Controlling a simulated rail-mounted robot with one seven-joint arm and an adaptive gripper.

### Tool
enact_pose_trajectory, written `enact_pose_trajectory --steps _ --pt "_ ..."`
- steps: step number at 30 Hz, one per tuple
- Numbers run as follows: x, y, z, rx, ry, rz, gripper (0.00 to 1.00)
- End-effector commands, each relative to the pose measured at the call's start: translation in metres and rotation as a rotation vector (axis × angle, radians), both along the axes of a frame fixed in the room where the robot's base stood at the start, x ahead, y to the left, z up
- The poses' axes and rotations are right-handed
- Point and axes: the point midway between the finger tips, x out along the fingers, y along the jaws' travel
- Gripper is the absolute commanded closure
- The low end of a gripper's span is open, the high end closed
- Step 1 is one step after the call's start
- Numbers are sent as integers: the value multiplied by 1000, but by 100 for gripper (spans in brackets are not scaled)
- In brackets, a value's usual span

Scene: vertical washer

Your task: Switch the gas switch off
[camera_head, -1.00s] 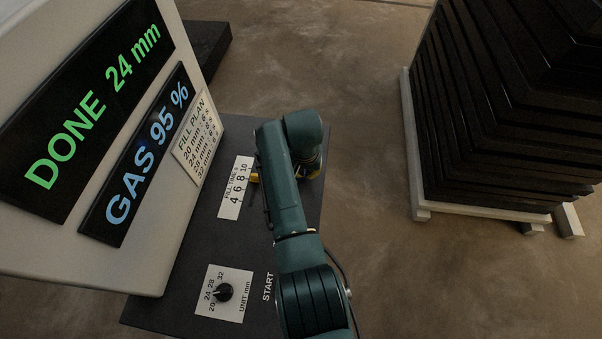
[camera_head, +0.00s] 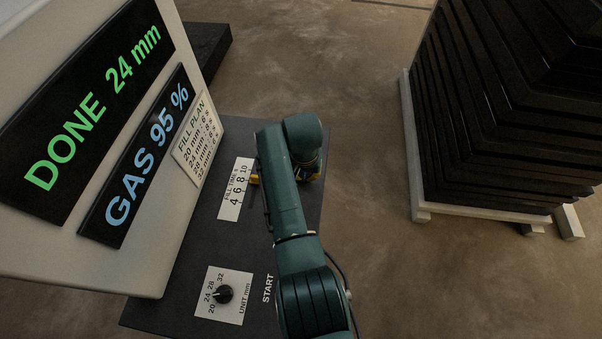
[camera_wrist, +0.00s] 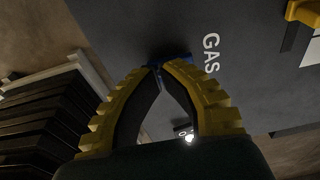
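In the wrist view, my gripper (camera_wrist: 163,67) has yellow ribbed fingers that come together at their tips. A small dark blue part (camera_wrist: 180,58), probably the gas switch, shows right at the fingertips, on the dark panel beside the white GAS label (camera_wrist: 211,52). The tips partly cover it, and I cannot tell whether it is pinched or only touched. In the head view, my arm hides the switch and most of the gripper. The display reads DONE 24 mm (camera_head: 95,105) and GAS 95 % (camera_head: 146,155).
A UNIT mm dial (camera_head: 223,294) and the START label (camera_head: 268,288) are nearer on the panel (camera_head: 190,250). The FILL TIME scale (camera_head: 236,190) lies left of my arm. A small bright spot (camera_wrist: 190,138) shows between the fingers. A black stack (camera_head: 490,120) stands to the right, across open floor.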

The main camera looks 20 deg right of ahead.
Motion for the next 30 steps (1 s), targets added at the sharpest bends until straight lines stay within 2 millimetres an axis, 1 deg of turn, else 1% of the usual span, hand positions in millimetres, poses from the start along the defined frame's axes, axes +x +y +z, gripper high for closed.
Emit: enact_pose_trajectory --steps 1,18,21,30 --pt "1 0 11 0 -2 0 100" --pt "1 0 62 -2 -3 0 100" --pt "1 0 66 -1 -2 0 100" --pt "1 0 64 -2 -3 0 100"
